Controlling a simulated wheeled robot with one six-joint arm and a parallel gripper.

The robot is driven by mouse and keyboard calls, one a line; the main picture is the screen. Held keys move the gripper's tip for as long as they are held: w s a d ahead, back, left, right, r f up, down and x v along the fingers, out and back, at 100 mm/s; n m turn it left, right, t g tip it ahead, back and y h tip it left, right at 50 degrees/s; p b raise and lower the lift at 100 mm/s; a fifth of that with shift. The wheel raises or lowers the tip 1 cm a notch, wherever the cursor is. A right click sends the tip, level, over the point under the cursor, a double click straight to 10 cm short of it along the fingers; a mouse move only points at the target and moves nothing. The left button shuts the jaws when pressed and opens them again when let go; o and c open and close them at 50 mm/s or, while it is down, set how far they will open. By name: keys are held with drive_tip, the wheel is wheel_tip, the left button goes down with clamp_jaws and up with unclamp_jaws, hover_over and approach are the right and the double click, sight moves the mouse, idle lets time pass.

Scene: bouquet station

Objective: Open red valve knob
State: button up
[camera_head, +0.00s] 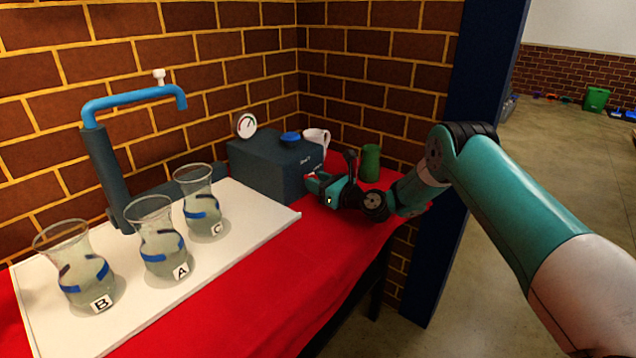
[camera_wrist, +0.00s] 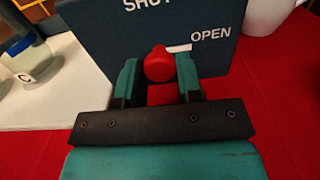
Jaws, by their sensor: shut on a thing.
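The red valve knob (camera_wrist: 158,64) sits on the front of the dark blue-grey box (camera_wrist: 215,58), just left of the word OPEN. The box's upper label reads SHUT, partly cut off. In the wrist view my gripper (camera_wrist: 158,72) has one finger on each side of the knob and is shut on it. A white pointer sticks out from the knob toward the right, near OPEN. In the head view my gripper (camera_head: 312,182) is at the front face of the box (camera_head: 270,165), and the knob is mostly hidden there.
Three glass vases with water, B (camera_head: 78,275), A (camera_head: 163,245) and C (camera_head: 202,208), stand on a white board (camera_head: 235,235) under a blue spout (camera_head: 130,98). A gauge (camera_head: 245,125), white mug (camera_head: 318,138) and green cup (camera_head: 370,163) are near the box. Red cloth in front is clear.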

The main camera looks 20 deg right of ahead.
drive_tip(key=shift+d, duration=0.1)
drive_tip(key=o, duration=0.9)
drive_tip(key=shift+o, duration=0.2)
